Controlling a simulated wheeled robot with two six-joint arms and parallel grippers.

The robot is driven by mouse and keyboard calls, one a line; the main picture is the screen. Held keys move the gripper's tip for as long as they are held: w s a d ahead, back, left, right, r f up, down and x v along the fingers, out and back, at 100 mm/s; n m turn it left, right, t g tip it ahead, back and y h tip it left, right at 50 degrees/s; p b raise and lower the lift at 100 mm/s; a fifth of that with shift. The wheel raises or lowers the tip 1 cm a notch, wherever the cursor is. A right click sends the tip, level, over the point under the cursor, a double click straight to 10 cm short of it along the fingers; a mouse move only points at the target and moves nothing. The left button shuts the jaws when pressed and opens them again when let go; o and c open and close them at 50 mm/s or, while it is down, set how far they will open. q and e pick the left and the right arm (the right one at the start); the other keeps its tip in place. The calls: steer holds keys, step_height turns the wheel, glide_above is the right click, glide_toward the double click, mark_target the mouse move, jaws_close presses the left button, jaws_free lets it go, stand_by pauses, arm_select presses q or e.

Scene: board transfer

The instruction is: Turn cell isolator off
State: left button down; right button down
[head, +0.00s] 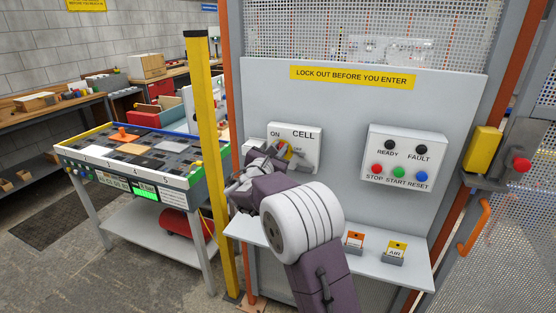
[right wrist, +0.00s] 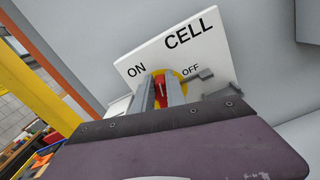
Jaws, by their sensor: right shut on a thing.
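The white CELL isolator plate (head: 308,157) is on the grey panel, with ON at its left and OFF at its right. In the right wrist view the plate (right wrist: 215,60) shows a red handle (right wrist: 161,88) on a yellow disc (right wrist: 184,85). My right gripper (head: 277,156) is at the isolator. In the right wrist view its two fingers (right wrist: 162,92) are closed on either side of the red handle. The handle's exact angle is partly hidden by the fingers. My left gripper is out of view.
A box (head: 405,160) with READY and FAULT lamps and STOP, START and RESET buttons is right of the isolator. A shelf (head: 375,265) below holds two tagged padlock-like items (head: 395,252). A yellow post (head: 207,150) and board table (head: 130,175) stand left.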

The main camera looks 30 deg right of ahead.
mark_target(289, 151)
steer(key=m+b, duration=0.4)
steer(key=b, duration=0.1)
steer(key=s+f+m+b, duration=0.1)
steer(key=m+b, duration=0.2)
steer(key=b, duration=0.3)
steer(key=d+f+m+b, duration=0.1)
steer(key=m+b, duration=0.3)
steer(key=b, duration=0.2)
steer(key=shift+s+d+f+m, duration=0.1)
steer(key=shift+s+f+m, duration=0.1)
steer(key=shift+m, duration=0.1)
steer(key=shift+f+m+b, duration=0.15)
steer(key=shift+m+b, duration=1.45)
steer(key=shift+b, duration=0.15)
steer(key=c, duration=1.4)
jaws_free()
steer(key=shift+o, duration=0.2)
